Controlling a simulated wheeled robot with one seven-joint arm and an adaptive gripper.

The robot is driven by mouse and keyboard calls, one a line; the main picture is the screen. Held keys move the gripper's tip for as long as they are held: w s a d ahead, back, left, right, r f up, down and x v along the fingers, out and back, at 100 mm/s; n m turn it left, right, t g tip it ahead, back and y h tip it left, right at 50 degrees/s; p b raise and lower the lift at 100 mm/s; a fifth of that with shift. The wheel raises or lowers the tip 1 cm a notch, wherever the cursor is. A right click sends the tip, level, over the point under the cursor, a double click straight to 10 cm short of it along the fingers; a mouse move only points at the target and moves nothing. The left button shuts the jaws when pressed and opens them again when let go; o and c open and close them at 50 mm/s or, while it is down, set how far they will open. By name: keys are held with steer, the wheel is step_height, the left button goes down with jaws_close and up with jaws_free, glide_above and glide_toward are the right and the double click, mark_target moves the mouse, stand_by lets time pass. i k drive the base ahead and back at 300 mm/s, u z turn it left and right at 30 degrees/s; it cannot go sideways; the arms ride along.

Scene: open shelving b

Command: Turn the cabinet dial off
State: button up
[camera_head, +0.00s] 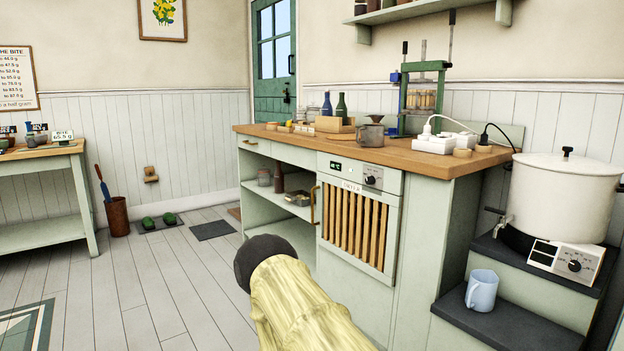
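The cabinet dial (371,180) is a small dark round knob on the pale control panel (350,172) at the top of a built-in cabinet unit. A small lit display (336,166) sits to its left on the same panel. The dial is too small to read its setting. Below the panel is a door (355,225) with vertical wooden slats and a brass handle (313,204) on its left. My arm, pale yellow with a dark rounded end, reaches up from the bottom middle, in front of and below the unit. No gripper fingers show.
At right, a large white pot (565,195), a control box with another dial (574,266) and a blue mug (482,290) stand on dark steps.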

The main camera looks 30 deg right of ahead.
mark_target(369, 181)
steer(key=z, duration=0.15)
steer(key=i, duration=0.95)
steer(key=z, duration=0.45)
